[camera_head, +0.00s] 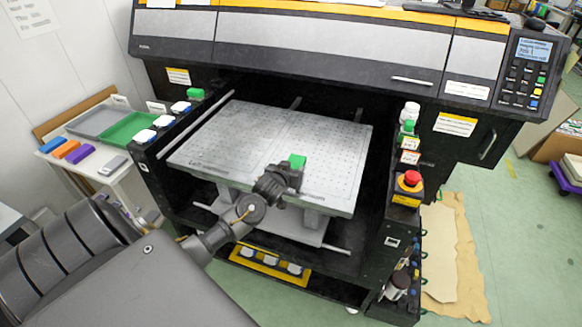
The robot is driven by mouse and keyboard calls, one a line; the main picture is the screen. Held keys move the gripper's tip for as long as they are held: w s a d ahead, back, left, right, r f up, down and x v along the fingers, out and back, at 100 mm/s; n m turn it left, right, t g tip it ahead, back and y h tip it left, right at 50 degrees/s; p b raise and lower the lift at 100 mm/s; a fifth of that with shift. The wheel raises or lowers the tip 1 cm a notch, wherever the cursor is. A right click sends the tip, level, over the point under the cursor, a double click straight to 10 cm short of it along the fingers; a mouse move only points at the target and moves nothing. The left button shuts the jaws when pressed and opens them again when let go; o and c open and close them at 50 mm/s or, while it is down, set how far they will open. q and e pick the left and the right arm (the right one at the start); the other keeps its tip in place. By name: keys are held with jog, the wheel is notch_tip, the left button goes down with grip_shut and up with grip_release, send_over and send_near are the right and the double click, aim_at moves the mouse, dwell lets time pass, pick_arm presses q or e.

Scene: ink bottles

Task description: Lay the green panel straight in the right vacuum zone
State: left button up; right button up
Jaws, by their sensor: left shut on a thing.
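The green panel (298,160) is a small green piece at the tip of my left gripper (291,172). The gripper is shut on it, over the right half of the white perforated bed (230,135) of the machine. The gripper hides part of the panel, and I cannot tell whether the panel touches the bed or how straight it sits. The right zone is the right part of this bed, partly behind my gripper. My right gripper is not in view.
A side table at the left holds a grey tray (92,122), a green tray (113,140) and blue, orange and purple pieces (66,149). Switches line the machine's left rail. A red emergency button (411,178) stands at the right. The bed's left half is clear.

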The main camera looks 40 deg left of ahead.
pick_arm(q)
jog(key=shift+f, duration=0.2)
jog(key=o, duration=1)
jog(key=shift+r, duration=0.1)
jog(key=shift+r, duration=0.15)
jog(key=shift+s+d, duration=0.1)
jog(key=shift+s, duration=0.2)
jog(key=b+v, duration=0.1)
jog(key=v, duration=1)
jog(key=shift+s+r, duration=0.15)
jog(key=shift+s, duration=0.05)
